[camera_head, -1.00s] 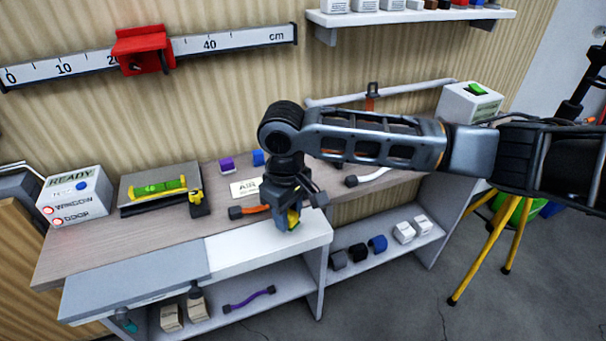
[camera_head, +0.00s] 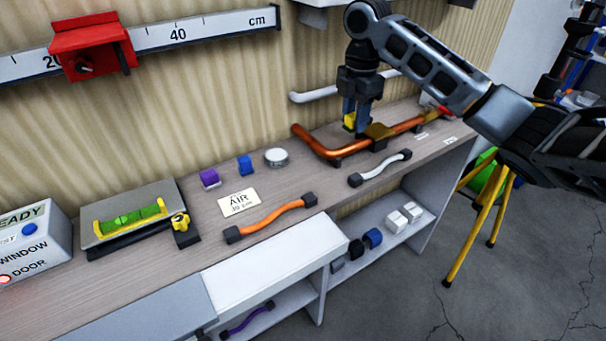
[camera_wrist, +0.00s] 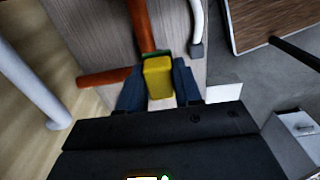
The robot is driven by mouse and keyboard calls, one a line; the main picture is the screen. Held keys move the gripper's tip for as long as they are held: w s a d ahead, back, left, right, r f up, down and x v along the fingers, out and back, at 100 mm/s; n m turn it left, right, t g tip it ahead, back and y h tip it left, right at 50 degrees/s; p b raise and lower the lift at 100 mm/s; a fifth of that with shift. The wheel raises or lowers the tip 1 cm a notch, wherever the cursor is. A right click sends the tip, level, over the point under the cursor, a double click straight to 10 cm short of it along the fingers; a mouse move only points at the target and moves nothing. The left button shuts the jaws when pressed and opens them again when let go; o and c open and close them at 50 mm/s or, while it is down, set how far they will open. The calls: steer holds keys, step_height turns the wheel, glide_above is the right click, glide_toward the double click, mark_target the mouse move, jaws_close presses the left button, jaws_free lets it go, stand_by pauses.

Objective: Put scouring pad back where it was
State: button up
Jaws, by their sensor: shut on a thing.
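The scouring pad (camera_head: 349,121) is a small yellow block. In the wrist view the pad (camera_wrist: 158,79) shows yellow with a green far edge, pinched between two dark blue fingers. My gripper (camera_head: 356,118) is shut on it and points down over the back of the workbench, close to the thick orange pipe (camera_head: 331,153). In the wrist view my gripper (camera_wrist: 158,92) has the orange pipe (camera_wrist: 142,22) just beyond the pad. I cannot tell whether the pad touches the pipe.
The workbench (camera_head: 215,265) carries a white hose (camera_head: 380,169), a thin orange hose (camera_head: 270,218), an AIR card (camera_head: 238,203), purple (camera_head: 210,178) and blue (camera_head: 245,166) blocks, a round white disc (camera_head: 276,157) and a spirit level (camera_head: 130,219).

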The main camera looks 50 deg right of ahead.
steer(key=p, duration=0.3)
glide_above(309, 178)
step_height(309, 178, down, 7)
steer(key=shift+s+d+r, duration=0.1)
steer(key=shift+d+r, duration=0.05)
steer(key=shift+r, duration=0.05)
steer(key=shift+f, duration=2.15)
steer(key=o, duration=1)
steer(key=shift+f, duration=0.1)
